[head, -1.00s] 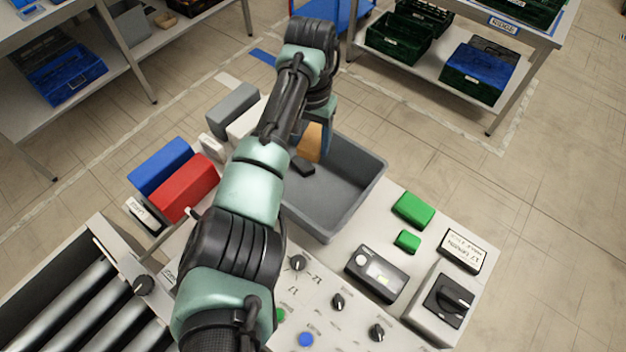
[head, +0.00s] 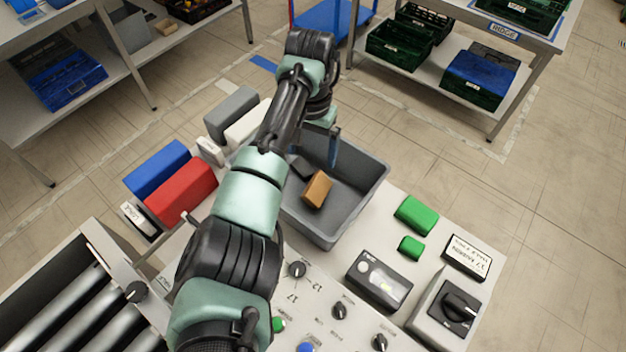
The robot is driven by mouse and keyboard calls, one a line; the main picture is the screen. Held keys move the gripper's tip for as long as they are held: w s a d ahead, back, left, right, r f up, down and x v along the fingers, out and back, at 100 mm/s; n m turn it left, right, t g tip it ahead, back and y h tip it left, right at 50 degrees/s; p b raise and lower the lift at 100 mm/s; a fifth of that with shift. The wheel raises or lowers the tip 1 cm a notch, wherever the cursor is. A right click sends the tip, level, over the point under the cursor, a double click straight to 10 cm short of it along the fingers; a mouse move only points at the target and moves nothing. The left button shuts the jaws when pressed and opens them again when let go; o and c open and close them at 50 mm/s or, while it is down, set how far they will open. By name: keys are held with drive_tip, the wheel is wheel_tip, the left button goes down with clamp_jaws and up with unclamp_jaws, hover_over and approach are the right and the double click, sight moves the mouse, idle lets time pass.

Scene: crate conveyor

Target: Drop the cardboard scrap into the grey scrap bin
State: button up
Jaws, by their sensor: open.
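The cardboard scrap (head: 317,188) is a small brown block. It lies tilted inside the grey scrap bin (head: 367,195), towards the near left of the bin floor. My gripper (head: 334,150) is open and empty over the far part of the bin, apart from the scrap. My arm hides part of the bin's left side and much of the gripper. A dark piece (head: 301,167) lies in the bin beside the scrap.
Blue (head: 157,167), red (head: 181,193), grey and white blocks stand left of the bin. Green blocks (head: 416,214) and a control panel with knobs (head: 339,311) lie to the right and near side. A roller conveyor (head: 75,305) is at the lower left.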

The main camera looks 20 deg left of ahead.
wheel_tip(320, 180, up, 13)
idle(0.4)
idle(0.4)
